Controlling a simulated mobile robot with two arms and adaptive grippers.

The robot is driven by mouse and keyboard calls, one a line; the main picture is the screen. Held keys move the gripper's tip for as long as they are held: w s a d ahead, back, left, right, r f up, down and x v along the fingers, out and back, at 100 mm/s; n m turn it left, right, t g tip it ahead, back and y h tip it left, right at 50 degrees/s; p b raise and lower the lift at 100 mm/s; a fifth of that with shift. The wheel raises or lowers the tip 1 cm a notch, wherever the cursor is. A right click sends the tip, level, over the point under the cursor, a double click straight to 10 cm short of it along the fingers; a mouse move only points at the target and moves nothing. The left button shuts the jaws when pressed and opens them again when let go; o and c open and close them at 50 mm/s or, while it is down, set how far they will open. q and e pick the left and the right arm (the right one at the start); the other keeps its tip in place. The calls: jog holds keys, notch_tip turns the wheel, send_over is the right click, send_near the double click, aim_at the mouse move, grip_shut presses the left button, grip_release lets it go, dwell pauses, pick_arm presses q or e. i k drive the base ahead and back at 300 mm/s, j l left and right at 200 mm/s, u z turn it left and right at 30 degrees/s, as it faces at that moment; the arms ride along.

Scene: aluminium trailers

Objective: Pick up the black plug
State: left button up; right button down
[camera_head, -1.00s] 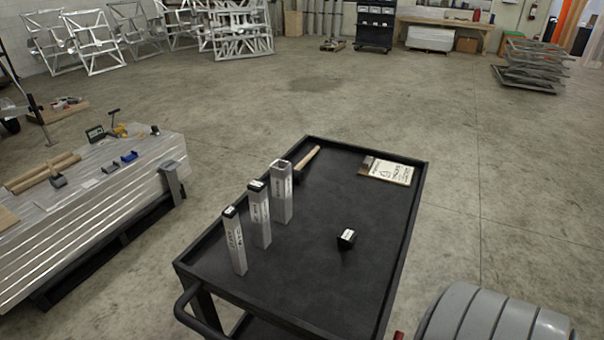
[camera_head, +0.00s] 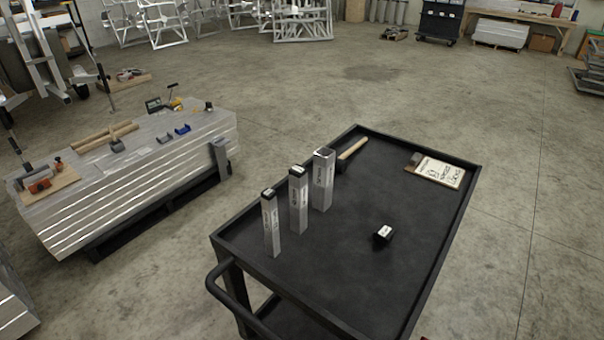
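The black plug (camera_head: 382,236) is a small dark block with a white label. It lies on the black cart's top (camera_head: 330,285), right of the middle. Three upright square metal tubes stand to its left: a short one (camera_head: 271,225), a middle one (camera_head: 299,202) and a taller one (camera_head: 323,180), each with writing on its side. The first two have dark tops; the tallest looks open at the top. Neither of my grippers shows in the head view.
The cart has a raised rim and a handle (camera_head: 222,290) at the near left. A wooden-handled tool (camera_head: 352,148) and a clipboard (camera_head: 440,171) lie at its far end. A stack of aluminium bars (camera_head: 150,190) with tools stands left. Open concrete floor lies beyond and right.

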aim_at(383, 234)
jog(key=l+u, duration=0.4)
jog(key=l, duration=0.45)
jog(key=k+l+u, duration=0.1)
jog(key=l+u, duration=0.25)
jog(key=l, duration=0.45)
